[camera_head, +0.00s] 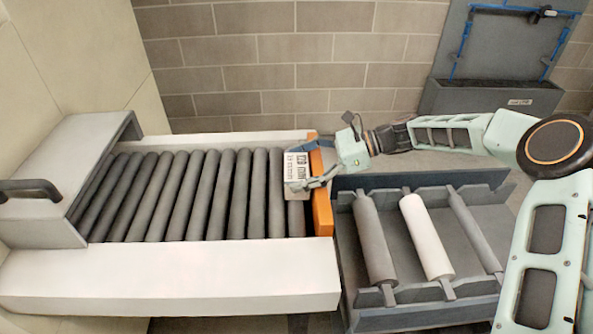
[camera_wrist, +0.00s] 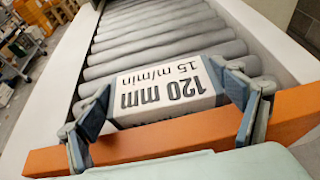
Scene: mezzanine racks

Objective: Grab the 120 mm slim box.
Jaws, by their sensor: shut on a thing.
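The slim box (camera_head: 297,172) is white with dark print and lies at the right end of a roller conveyor. In the wrist view the box (camera_wrist: 165,88) reads "120 mm" and "15 m/min", upside down. My gripper (camera_head: 309,166) is shut on the box, its fingers on two opposite sides. In the wrist view, the fingers of my gripper (camera_wrist: 168,98) press on the box's left and right ends. The box's near lower side is partly hidden behind the orange end bar (camera_wrist: 180,140). I cannot tell whether the box touches the rollers.
The conveyor's grey rollers (camera_head: 190,195) run left under a white hood (camera_head: 75,150), between white side rails (camera_head: 170,280). The orange bar (camera_head: 321,205) closes its right end. A grey rack (camera_head: 395,310) with three cylinders stands to the right. A brick wall is behind.

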